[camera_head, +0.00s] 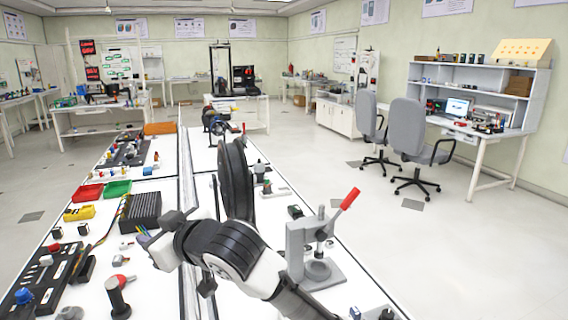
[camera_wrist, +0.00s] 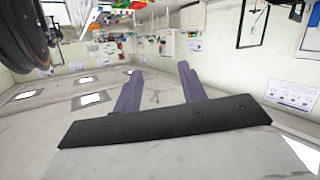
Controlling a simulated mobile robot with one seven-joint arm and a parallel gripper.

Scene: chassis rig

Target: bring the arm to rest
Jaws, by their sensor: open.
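My gripper (camera_wrist: 161,74) shows in the wrist view with its two purple-grey fingers spread apart and nothing between them. The wrist view is upside down, with the ceiling in its lower part and the bench things at its top. In the head view my white and black arm is bent over the long white bench, in front of a large upright black wheel (camera_head: 236,190). Its fingers are hard to make out there. The wheel also shows at the upper left of the wrist view (camera_wrist: 25,38).
A grey press with a red lever (camera_head: 318,255) stands on the bench right of my arm. Red (camera_head: 87,193) and green (camera_head: 117,188) trays, a yellow bin (camera_head: 79,213) and a black ribbed block (camera_head: 141,211) lie left. Grey chairs (camera_head: 408,130) and open floor are farther right.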

